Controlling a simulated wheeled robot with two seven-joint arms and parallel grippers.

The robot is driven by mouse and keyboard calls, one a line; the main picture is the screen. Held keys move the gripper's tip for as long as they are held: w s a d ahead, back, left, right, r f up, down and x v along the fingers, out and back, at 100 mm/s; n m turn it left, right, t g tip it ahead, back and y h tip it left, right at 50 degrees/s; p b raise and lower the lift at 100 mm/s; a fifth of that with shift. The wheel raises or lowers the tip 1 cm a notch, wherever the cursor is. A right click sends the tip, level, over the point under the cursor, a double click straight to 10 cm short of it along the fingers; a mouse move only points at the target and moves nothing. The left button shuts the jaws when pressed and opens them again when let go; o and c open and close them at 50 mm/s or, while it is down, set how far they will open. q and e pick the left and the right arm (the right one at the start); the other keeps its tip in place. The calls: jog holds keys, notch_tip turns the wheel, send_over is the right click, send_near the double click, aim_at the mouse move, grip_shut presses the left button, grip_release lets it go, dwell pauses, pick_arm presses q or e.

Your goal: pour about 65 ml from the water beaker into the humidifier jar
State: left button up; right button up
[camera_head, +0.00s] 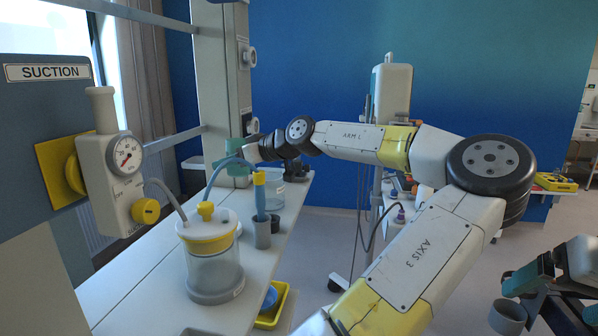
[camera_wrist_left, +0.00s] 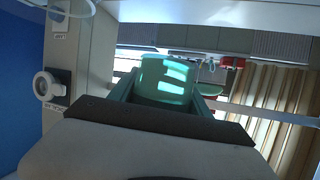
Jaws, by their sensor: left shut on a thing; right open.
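My left gripper (camera_head: 240,163) is over the far end of the counter, beyond the suction jar. It is shut on a teal-looking vessel, which I take as the water beaker (camera_wrist_left: 165,80); in the left wrist view it sits between the fingers. Its contents and exact tilt cannot be told. A clear, open-looking jar (camera_head: 272,187), probably the humidifier jar, stands on the counter just right of and below the left gripper. Its water level is unclear. My right gripper (camera_head: 525,300) is open at the lower right, well away from the counter.
A suction jar (camera_head: 213,270) with a yellow lid and tube stands on the near counter. A blue and yellow item stands in a grey holder (camera_head: 262,233) behind it. The suction regulator (camera_head: 120,165) is at left. A yellow tray (camera_head: 273,305) lies below the counter's edge.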

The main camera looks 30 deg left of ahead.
pick_arm(q)
jog(key=shift+w+f+m+g, duration=0.2)
jog(key=shift+w+m+g, duration=0.1)
jog(key=shift+m, duration=0.1)
notch_tip(320, 180, down, 5)
jog(key=m+g, duration=0.1)
jog(key=shift+w+d+r+m+g+y, duration=0.1)
jog(key=shift+w+r+m+g+y, duration=0.3)
jog(key=shift+r+m, duration=0.5)
jog(key=shift+w+d+r+m+g+y, duration=0.1)
jog(key=shift+w+r+m+g+y, duration=0.3)
jog(key=shift+r+m, duration=0.5)
jog(key=shift+w+d+r+m+g+y, duration=0.1)
jog(key=shift+w+r+m+g+y, duration=0.3)
jog(key=shift+r+m, duration=0.45)
jog(key=shift+r+m, duration=0.5)
jog(key=shift+m, duration=0.15)
jog(key=shift+y, duration=0.3)
jog(key=shift+w+r+m, duration=0.15)
jog(key=shift+r+m, duration=0.05)
jog(key=shift+m, duration=0.2)
jog(key=shift+r, duration=0.1)
